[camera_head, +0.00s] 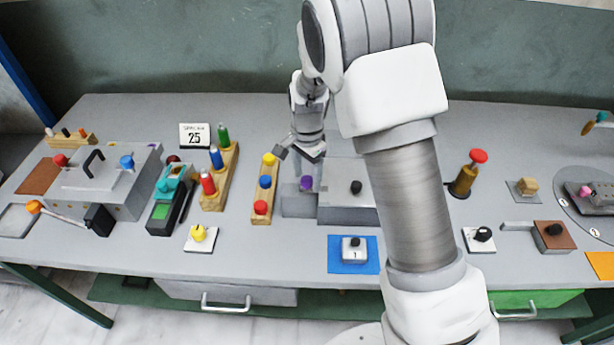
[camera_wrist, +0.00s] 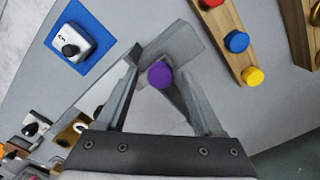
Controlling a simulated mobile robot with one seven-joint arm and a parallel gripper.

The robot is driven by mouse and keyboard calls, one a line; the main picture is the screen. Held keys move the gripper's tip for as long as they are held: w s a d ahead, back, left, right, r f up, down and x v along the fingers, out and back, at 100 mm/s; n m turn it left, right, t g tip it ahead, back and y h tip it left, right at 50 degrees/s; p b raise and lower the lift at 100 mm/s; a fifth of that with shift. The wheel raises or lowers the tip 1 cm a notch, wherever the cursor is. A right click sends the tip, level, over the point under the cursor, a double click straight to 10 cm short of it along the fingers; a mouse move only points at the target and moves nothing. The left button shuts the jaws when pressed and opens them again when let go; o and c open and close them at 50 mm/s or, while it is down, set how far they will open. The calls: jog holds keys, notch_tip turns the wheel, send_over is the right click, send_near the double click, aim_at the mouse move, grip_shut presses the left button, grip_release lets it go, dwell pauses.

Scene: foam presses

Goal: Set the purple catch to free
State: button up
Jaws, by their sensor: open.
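The purple catch (camera_head: 306,183) is a round purple knob on a low grey block (camera_head: 300,205) near the middle of the table. In the wrist view the purple catch (camera_wrist: 160,75) lies between the fingers of my gripper (camera_wrist: 162,72), seen from above. My gripper (camera_head: 305,178) is open, pointing down over the knob, with one finger to each side. I cannot tell whether either finger touches it. The lettering or marks for the catch's positions do not show.
Right of the catch is a grey box with a black knob (camera_head: 356,187). Left stands a wooden rack (camera_head: 263,205) with yellow, blue and red pegs. In front lies a blue mat (camera_head: 338,262) with a white block. My arm hides part of the table to the right.

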jog(key=shift+f, duration=0.5)
grip_shut()
dwell(1.2)
